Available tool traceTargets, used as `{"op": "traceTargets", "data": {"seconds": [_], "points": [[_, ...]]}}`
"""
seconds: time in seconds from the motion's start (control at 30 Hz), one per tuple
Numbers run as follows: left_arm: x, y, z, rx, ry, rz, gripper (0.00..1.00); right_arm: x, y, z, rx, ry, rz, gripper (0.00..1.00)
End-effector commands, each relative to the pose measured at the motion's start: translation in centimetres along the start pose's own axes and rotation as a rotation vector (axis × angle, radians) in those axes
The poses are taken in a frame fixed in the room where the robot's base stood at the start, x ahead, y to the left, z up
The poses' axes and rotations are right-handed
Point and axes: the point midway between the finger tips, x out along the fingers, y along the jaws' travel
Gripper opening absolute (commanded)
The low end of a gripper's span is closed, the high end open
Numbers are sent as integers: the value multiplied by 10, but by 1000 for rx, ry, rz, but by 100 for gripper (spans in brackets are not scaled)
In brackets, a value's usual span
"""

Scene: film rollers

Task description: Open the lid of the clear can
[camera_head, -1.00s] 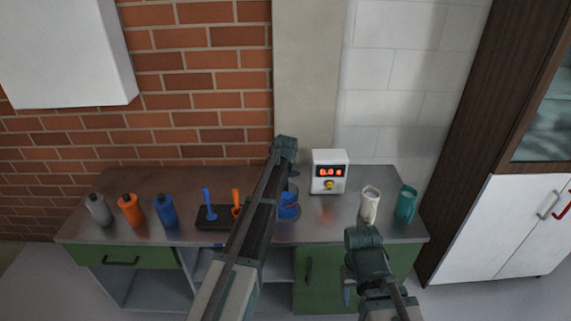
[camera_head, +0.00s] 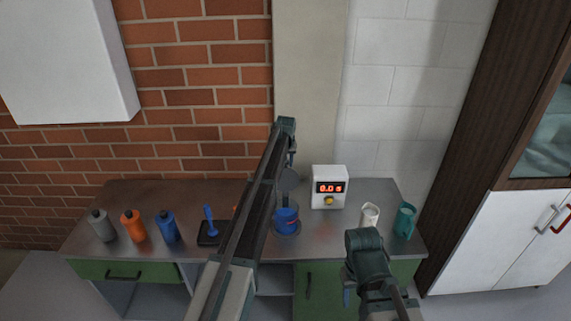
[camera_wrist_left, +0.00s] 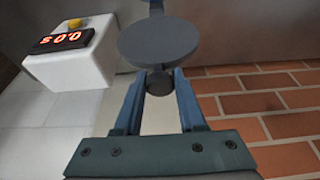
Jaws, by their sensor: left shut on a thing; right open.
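The clear can (camera_head: 287,221) stands on the counter with something blue inside. Its round grey lid (camera_head: 289,180) is off the can, held above it with a gap between them. In the left wrist view the lid (camera_wrist_left: 158,42) is a flat disc with a small round knob. My left gripper (camera_wrist_left: 160,85) is shut on that knob. In the head view my left gripper (camera_head: 290,164) is above the can, and my forearm hides part of the counter beside it. My right gripper (camera_head: 347,285) is open and empty in front of the counter's front edge.
A white timer box (camera_head: 329,188) stands right of the can, with a white mug (camera_head: 369,216) and a teal mug (camera_head: 404,221) further right. Grey (camera_head: 101,226), orange (camera_head: 133,226) and blue (camera_head: 166,227) bottles and a dark tray (camera_head: 207,237) are to the left.

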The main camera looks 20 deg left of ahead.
Motion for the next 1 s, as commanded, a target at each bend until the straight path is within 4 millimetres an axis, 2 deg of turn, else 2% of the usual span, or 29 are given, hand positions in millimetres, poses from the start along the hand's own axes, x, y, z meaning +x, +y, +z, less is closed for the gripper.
{"op": "traceTargets", "data": {"seconds": [0.57, 0.6, 0.73, 0.77, 1.0], "points": [[0, 0, -2, 0, 6, -1, 0, 0, 0, 0, 0, 0, 0, 50], [0, 0, -2, 0, 6, -1, 42, 0, 0, 0, 0, 0, 0, 50], [0, 0, -2, 0, 5, 0, 66, 0, 0, 0, 0, 0, 0, 50], [0, 0, -1, 0, 4, 0, 68, 0, 0, 0, 0, 0, 0, 50], [0, 0, 0, 0, 2, 0, 68, 0, 0, 0, 0, 0, 0, 50]]}}
